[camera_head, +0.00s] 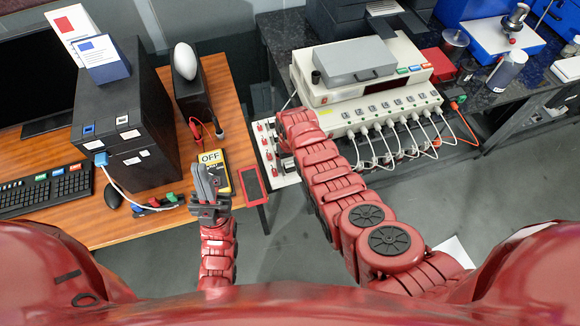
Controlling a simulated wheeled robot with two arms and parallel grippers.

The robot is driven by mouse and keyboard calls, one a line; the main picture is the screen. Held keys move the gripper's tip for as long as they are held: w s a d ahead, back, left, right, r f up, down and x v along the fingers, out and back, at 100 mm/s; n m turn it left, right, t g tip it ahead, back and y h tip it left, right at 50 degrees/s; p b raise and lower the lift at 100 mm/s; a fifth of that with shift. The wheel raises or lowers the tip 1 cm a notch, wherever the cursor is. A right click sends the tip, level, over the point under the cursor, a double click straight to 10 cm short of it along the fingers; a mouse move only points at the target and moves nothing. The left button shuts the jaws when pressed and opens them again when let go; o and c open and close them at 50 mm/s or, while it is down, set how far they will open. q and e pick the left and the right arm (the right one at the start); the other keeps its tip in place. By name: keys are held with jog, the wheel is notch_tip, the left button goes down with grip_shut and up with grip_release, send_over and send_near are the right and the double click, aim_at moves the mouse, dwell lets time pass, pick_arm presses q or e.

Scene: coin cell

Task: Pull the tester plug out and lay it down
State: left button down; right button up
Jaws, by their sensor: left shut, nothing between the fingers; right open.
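A white tester (320,92) stands on the dark bench, with a grey box on top. A white cable runs down from its left side toward a white strip with red switches (264,135). The tester plug is not clearly visible; my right arm covers part of the strip. My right gripper (284,142) is at the strip, pointing down and mostly hidden behind my wrist; whether it touches a plug cannot be seen.
A red-framed phone-like device (254,186) lies at the desk's edge. A black computer tower (120,110) stands left. Grey floor lies between desk and bench.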

aim_at(290, 164)
grip_shut()
jog(key=shift+r, duration=0.1)
dwell(0.4)
jog(key=shift+w+r+p, duration=0.1)
jog(key=shift+r+p, duration=0.25)
jog(key=shift+p, duration=0.05)
jog(key=shift+r+p, duration=1.15)
jog(key=shift+r, duration=0.35)
jog(key=shift+r+p, duration=0.7)
jog(key=shift+r, duration=0.35)
